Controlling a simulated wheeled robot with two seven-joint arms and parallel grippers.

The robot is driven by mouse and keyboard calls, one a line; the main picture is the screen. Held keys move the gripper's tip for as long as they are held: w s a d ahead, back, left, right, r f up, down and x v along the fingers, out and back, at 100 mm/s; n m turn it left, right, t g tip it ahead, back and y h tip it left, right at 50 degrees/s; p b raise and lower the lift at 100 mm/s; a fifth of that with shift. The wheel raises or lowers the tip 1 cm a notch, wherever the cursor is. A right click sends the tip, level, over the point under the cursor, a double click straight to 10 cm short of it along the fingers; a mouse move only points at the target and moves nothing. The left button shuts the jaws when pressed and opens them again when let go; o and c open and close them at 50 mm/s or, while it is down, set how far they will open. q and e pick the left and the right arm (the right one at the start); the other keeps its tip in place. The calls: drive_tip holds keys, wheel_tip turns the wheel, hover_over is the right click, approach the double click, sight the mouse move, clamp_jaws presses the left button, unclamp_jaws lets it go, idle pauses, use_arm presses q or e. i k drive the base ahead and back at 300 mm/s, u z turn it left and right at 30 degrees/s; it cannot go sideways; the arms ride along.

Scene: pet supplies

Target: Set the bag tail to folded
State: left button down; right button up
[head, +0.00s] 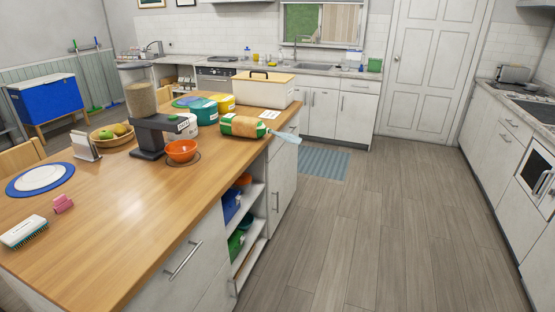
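A green, orange and white bag (240,127) lies on its side on the wooden island top, near its right edge in the head view. Its pale bluish bag tail (286,136) stretches out to the right from the bag's end and sticks out past the counter edge. A small white label (270,114) shows just behind the bag. Neither of my grippers is in view.
An orange bowl (181,151) sits below a dark-based dispenser (148,128) left of the bag. Tubs (204,112) and a white bin (263,92) stand behind. The near wooden top (130,215) is largely clear. Open floor (370,220) lies right of the island.

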sight(288, 138)
drive_tip(key=z, duration=0.05)
drive_tip(key=i, duration=1.7)
drive_tip(key=z, duration=0.15)
